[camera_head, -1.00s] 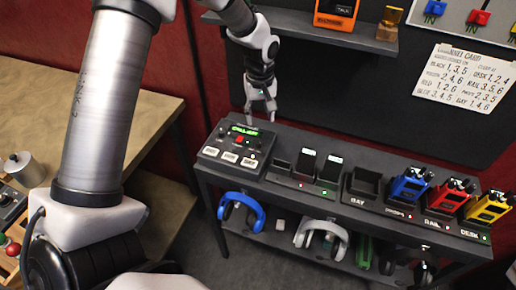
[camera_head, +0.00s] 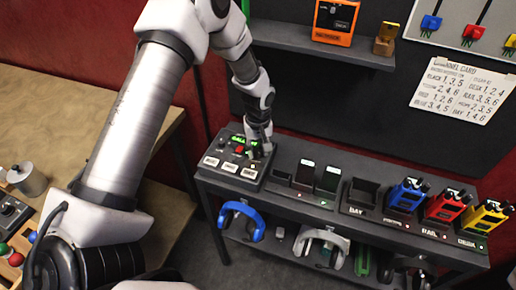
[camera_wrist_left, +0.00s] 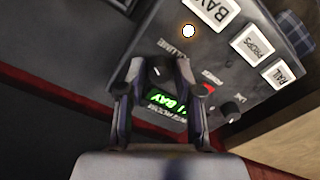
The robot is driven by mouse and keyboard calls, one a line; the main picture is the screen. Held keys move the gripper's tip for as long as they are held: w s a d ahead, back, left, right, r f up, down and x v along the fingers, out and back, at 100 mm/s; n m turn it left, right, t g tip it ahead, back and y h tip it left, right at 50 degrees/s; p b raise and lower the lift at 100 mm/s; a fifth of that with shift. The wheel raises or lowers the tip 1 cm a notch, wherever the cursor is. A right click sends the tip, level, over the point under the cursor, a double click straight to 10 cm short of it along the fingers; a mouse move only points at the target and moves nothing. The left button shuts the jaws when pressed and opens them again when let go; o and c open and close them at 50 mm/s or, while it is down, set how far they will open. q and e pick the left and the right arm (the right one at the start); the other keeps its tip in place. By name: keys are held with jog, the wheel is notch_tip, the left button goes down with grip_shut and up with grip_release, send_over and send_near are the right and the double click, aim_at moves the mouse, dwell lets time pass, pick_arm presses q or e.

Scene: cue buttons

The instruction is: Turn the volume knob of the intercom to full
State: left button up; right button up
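The intercom (camera_head: 222,178) is a dark box at the left end of the shelf unit, with a green lit display, a red button and three white buttons. My left gripper (camera_head: 258,155) points down at its right part. In the left wrist view the volume knob (camera_wrist_left: 161,73) is dark with a white mark, beside the word "VOLUME". My left gripper (camera_wrist_left: 160,68) has one finger on each side of it, apart, with the knob between the tips. Whether the fingers touch it is hard to tell. My right gripper is not in view.
A second knob (camera_wrist_left: 231,112), marked "LINE", and a small red button (camera_wrist_left: 210,89) lie close by on the intercom. A lamp (camera_wrist_left: 188,31) glows near the BAY button (camera_wrist_left: 208,10). Blue, red and yellow radios stand at the right. An upper shelf (camera_head: 320,42) is above.

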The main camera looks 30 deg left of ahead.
aim_at(258, 152)
pick_arm(q)
grip_shut()
jog(key=shift+m, duration=0.3)
jog(key=o, duration=0.6)
grip_release()
notch_tip(258, 152, up, 12)
jog(key=shift+r, duration=0.1)
